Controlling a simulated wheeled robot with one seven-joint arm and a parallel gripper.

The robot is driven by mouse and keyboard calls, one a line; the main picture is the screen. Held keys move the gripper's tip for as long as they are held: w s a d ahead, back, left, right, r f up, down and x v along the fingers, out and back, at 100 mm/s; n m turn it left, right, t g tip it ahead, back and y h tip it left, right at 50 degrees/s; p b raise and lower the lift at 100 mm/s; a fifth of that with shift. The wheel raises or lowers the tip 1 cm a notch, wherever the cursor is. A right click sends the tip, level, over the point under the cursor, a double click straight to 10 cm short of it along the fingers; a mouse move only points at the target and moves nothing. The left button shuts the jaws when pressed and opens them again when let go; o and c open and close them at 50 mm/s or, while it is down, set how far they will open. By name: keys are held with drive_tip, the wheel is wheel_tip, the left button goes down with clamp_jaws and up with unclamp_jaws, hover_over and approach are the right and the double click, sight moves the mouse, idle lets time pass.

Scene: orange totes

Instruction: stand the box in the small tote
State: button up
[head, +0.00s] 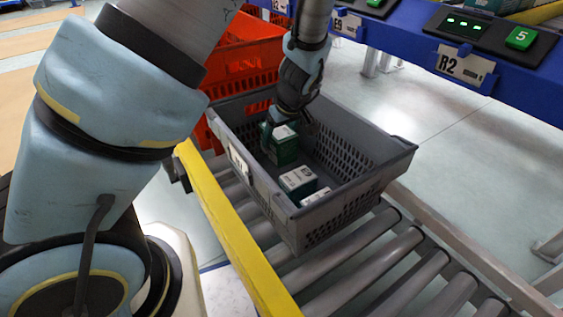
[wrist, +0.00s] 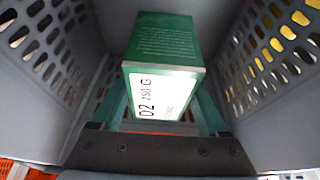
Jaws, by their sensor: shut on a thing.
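A green box (head: 284,151) with a white top label is inside the small grey tote (head: 375,165), toward its far left end. My gripper (head: 282,130) reaches down into the tote and is shut on this box. In the wrist view the box (wrist: 165,45) sits between the two green fingers of my gripper (wrist: 162,105), its white label toward the camera. The box looks roughly upright. Whether its base touches the tote floor is hidden. The tote's perforated grey walls rise on both sides.
Another green box with a white top (head: 298,180) and a partly hidden white-topped box (head: 316,197) stand in the tote's near end. Red totes (head: 245,62) are behind. The tote rests on rollers (head: 375,260) beside a yellow rail (head: 235,235). A blue shelf beam (head: 420,45) runs above right.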

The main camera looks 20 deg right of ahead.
sight(285, 135)
drive_tip(key=shift+f+b, duration=0.75)
drive_tip(key=shift+f, duration=2.05)
drive_tip(key=shift+f, duration=0.3)
drive_tip(key=o, duration=1.4)
drive_tip(key=shift+r, duration=0.15)
drive_tip(key=shift+r, duration=0.4)
drive_tip(key=p+v, duration=0.4)
drive_tip(key=v, duration=0.7)
drive_tip(key=shift+s+r, duration=0.15)
drive_tip(key=shift+r, duration=0.1)
drive_tip(key=shift+d, duration=0.1)
